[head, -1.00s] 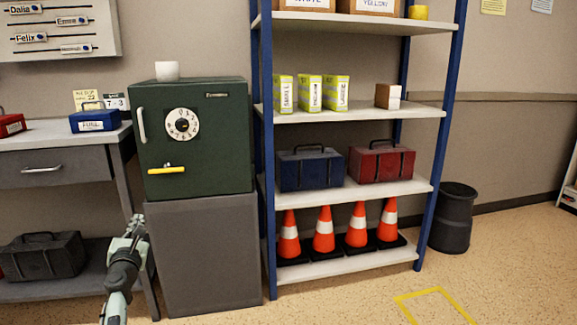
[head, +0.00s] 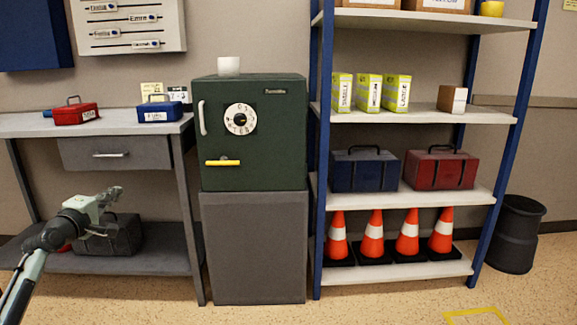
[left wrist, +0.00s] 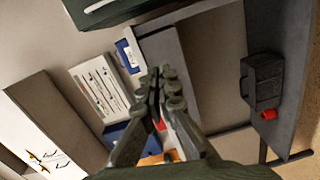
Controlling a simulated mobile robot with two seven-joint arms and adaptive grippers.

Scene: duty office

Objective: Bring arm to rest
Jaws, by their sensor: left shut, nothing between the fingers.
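My left gripper (head: 108,194) is in the lower left of the head view, in front of the grey side table and its lower shelf. It is shut and empty. The left wrist view shows its closed fingers (left wrist: 160,88) in the middle, with no object between them. My left arm comes in from the lower left corner of the head view. My right gripper is in neither view.
A green safe (head: 248,128) on a grey cabinet (head: 254,245) stands right of the table (head: 20,122). A black toolbox (head: 122,236) sits on the table's lower shelf, partly behind my gripper. A blue-framed shelf (head: 490,195) holds toolboxes and cones. Floor in front is clear.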

